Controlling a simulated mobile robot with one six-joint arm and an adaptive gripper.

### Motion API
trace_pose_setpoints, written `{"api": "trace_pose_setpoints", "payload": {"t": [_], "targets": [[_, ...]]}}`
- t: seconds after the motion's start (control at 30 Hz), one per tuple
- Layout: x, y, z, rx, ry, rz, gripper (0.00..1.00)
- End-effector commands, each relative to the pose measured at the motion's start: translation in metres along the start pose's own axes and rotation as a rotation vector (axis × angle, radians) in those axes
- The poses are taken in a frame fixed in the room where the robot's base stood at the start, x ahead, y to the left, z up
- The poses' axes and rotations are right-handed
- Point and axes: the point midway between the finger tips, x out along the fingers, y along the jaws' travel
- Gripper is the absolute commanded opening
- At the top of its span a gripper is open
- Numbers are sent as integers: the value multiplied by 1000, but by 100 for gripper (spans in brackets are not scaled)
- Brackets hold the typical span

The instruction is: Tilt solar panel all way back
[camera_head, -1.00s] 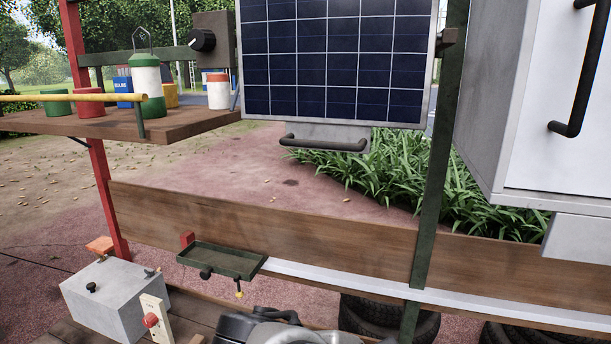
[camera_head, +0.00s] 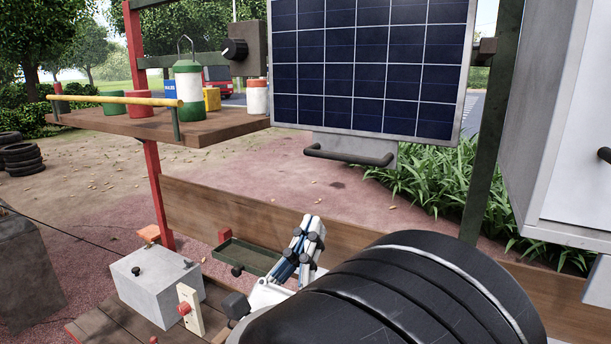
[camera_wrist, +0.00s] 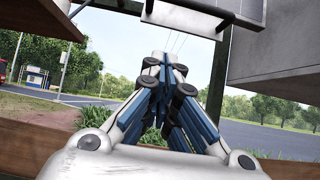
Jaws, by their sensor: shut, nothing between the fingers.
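The solar panel (camera_head: 370,62) is a dark blue gridded panel in a grey frame, at the top of the head view. A dark bar handle (camera_head: 350,154) hangs from a grey bracket on its lower edge. My gripper (camera_head: 312,222) is shut and empty, pointing up, below the handle in the picture and apart from it. In the wrist view my gripper (camera_wrist: 166,60) points away from the camera with its fingers together. The panel's lower edge and handle (camera_wrist: 188,17) show above the fingertips there.
A wooden shelf (camera_head: 165,128) with canisters and a yellow rail is at left. A white cabinet (camera_head: 565,130) with dark handles stands close at right, beside a green post (camera_head: 491,130). A wooden board (camera_head: 205,205) and a green tray (camera_head: 250,256) lie below the panel.

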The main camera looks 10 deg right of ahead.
Motion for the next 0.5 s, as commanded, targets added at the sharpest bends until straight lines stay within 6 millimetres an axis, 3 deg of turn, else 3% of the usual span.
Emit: {"api": "trace_pose_setpoints", "payload": {"t": [0.33, 0.5], "targets": [[2, 0, 0, 0, 1, -1, 0], [14, 0, 3, -2, 1, -2, 0]]}}
